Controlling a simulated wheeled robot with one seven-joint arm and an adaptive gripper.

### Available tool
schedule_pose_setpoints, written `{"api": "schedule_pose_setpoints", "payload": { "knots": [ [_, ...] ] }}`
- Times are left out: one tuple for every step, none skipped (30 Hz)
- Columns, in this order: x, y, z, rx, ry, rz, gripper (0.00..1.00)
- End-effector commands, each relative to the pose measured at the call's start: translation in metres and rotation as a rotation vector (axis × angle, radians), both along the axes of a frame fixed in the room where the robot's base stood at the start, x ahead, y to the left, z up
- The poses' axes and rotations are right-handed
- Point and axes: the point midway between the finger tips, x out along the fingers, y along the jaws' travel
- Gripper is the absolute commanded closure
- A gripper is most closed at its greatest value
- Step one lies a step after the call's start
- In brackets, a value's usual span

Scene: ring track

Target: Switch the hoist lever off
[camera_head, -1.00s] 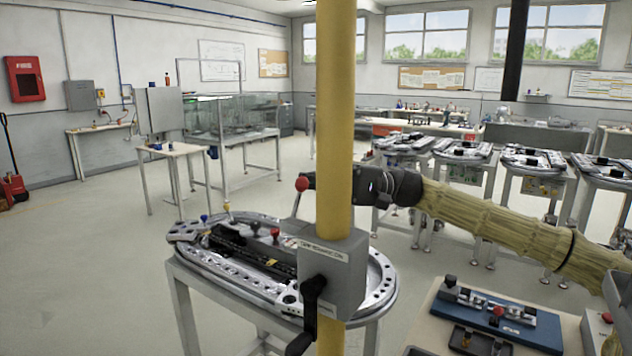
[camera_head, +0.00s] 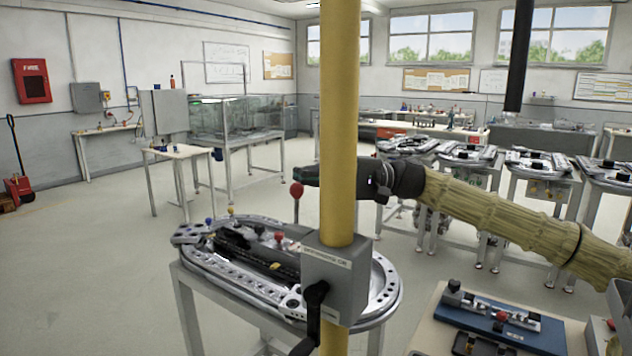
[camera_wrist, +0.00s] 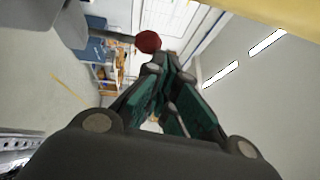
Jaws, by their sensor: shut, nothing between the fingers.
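A grey control box (camera_head: 345,279) with an unreadable label is fixed to the yellow post (camera_head: 341,110). A lever with a red ball knob (camera_head: 297,189) stands upright on a thin rod at the box's left; its foot is partly hidden. My gripper (camera_head: 306,174) reaches past the post from the right, shut and empty, its tips right beside the knob. In the wrist view the red knob (camera_wrist: 148,42) is just beyond the shut fingertips (camera_wrist: 163,68); contact cannot be told. A black handle (camera_head: 315,300) hangs on the box's front.
A metal ring track (camera_head: 210,262) on a stand lies behind and below the box, with small coloured knobs on it. A bench with a blue fixture (camera_head: 500,322) is at the lower right. More track tables (camera_head: 465,152) stand behind my arm.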

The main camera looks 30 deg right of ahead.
Motion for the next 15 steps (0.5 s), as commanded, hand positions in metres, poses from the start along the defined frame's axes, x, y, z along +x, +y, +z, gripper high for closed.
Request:
{"api": "schedule_pose_setpoints", "payload": {
  "knots": [
    [-0.002,0.004,0.002,-0.001,-0.003,0.002,1.0],
    [-0.003,0.006,0.003,-0.001,-0.003,0.002,1.0],
    [-0.004,0.009,0.004,-0.001,-0.002,0.003,1.0],
    [-0.005,0.011,0.005,-0.001,-0.002,0.002,1.0],
    [-0.006,0.013,0.006,-0.001,-0.002,0.002,1.0],
    [-0.007,0.016,0.007,-0.001,-0.003,0.002,1.0],
    [-0.008,0.018,0.007,-0.001,-0.003,0.002,1.0],
    [-0.008,0.019,0.008,-0.002,-0.002,0.002,1.0],
    [-0.009,0.022,0.009,-0.001,-0.002,0.002,1.0],
    [-0.01,0.023,0.009,-0.001,-0.002,0.002,1.0],
    [-0.01,0.024,0.01,-0.001,-0.002,0.001,1.0],
    [-0.01,0.025,0.01,-0.001,-0.001,0.001,1.0],
    [-0.011,0.026,0.01,-0.001,0.0,0.001,1.0],
    [-0.011,0.026,0.01,-0.001,0.0,0.0,1.0],
    [-0.011,0.026,0.011,-0.001,0.0,0.0,1.0]
  ]
}}
